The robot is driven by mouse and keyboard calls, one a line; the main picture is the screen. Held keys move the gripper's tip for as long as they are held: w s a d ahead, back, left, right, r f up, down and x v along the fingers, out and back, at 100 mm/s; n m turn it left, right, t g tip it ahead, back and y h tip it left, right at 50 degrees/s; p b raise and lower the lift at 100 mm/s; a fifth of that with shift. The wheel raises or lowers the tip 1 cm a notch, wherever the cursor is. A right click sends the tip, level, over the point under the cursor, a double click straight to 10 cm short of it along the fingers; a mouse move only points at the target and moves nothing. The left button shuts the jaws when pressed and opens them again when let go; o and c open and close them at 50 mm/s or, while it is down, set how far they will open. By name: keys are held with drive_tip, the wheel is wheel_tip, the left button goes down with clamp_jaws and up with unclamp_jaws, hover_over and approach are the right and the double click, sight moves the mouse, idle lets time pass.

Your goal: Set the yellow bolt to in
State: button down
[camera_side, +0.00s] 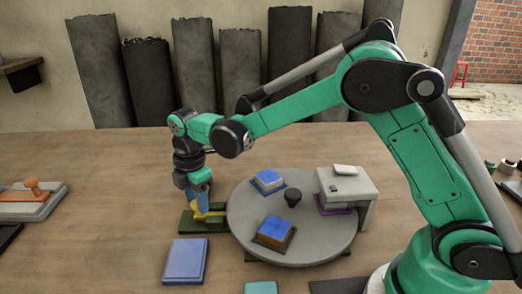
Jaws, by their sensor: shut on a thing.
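The yellow bolt (200,214) lies in a dark green bolt housing (190,224) on the wooden table, at the left edge of the round grey turntable. My gripper (198,204) points down over the housing, and its blue fingers are shut on the yellow bolt. The fingers hide part of the bolt. I cannot tell how far the bolt is slid.
The turntable bears two blue-topped blocks (273,231), a dark knob (293,198) and a grey cover (346,184) at its right. A blue block (186,260) lies in front of the housing. A tool with an orange handle (37,188) is at far left.

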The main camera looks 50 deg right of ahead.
drive_tip(key=shift+c, duration=2.3)
unclamp_jaws()
drive_tip(key=shift+s+d, duration=0.1)
drive_tip(key=shift+r, duration=2.8)
drive_tip(key=shift+s+d+r+m, duration=0.2)
drive_tip(key=shift+d+r+m, duration=0.05)
drive_tip(key=shift+r+m, duration=0.05)
drive_tip(key=s+d+r+m+t, duration=0.1)
drive_tip(key=s+d+m+t, duration=0.2)
drive_tip(key=s+m, duration=0.3)
drive_tip(key=s+d+r+m+t, duration=0.2)
drive_tip(key=s+d+m+t, duration=0.2)
drive_tip(key=s+m, duration=0.3)
drive_tip(key=d+m, duration=0.1)
drive_tip(key=m, duration=0.3)
drive_tip(key=shift+s, duration=0.2)
